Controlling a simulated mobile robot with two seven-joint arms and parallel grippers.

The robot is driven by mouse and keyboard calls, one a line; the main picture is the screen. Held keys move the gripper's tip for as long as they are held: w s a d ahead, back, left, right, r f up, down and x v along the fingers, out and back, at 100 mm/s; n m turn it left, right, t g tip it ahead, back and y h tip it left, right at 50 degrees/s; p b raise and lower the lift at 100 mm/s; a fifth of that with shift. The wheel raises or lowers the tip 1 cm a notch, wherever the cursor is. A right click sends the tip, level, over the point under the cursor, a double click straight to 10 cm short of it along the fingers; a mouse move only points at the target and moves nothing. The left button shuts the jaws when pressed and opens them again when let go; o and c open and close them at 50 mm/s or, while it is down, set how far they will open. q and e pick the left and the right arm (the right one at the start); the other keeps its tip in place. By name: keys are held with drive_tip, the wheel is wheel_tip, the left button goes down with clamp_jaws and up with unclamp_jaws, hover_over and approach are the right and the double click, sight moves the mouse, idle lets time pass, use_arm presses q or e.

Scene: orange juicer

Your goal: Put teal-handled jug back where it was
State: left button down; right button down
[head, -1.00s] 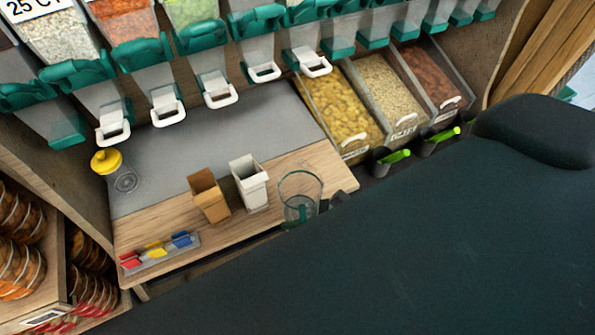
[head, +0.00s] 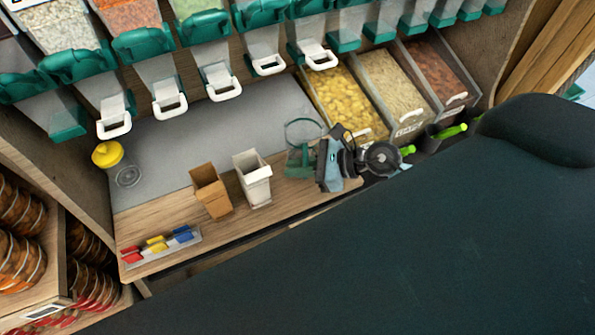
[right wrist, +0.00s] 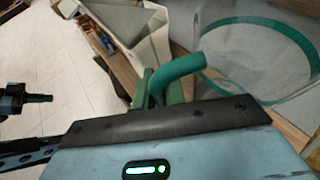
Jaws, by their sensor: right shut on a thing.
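The clear jug (head: 302,133) with the teal handle is over the right part of the counter, near the border of its grey surface and wooden front. It looks about upright; whether its base touches the counter I cannot tell. My right gripper (head: 317,160) is at its right front side, shut on the teal handle. In the right wrist view the teal handle (right wrist: 180,70) runs into the gripper, and the clear jug with its teal ring (right wrist: 275,45) fills the upper right. The fingertips are mostly hidden. My left gripper is not in view.
A white box (head: 254,185) and a brown box (head: 211,196) stand left of the jug. Coloured clips (head: 157,245) lie at front left, a yellow-capped jar (head: 108,154) at back left. Food bins (head: 352,108) stand at right, dispensers above. The grey surface (head: 190,140) is mostly clear.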

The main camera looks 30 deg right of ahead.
drive_tip(key=shift+w+d+f, duration=0.1)
drive_tip(key=shift+w+f, duration=0.1)
drive_tip(key=shift+f, duration=0.7)
drive_tip(key=shift+w+d+f, duration=0.1)
drive_tip(key=shift+w+f, duration=0.05)
drive_tip(key=shift+f, duration=0.7)
drive_tip(key=shift+f, duration=0.15)
drive_tip(key=c, duration=1.9)
unclamp_jaws()
drive_tip(key=shift+f+b, duration=0.1)
drive_tip(key=shift+b, duration=0.2)
drive_tip(key=o, duration=0.4)
drive_tip(key=shift+o, duration=0.2)
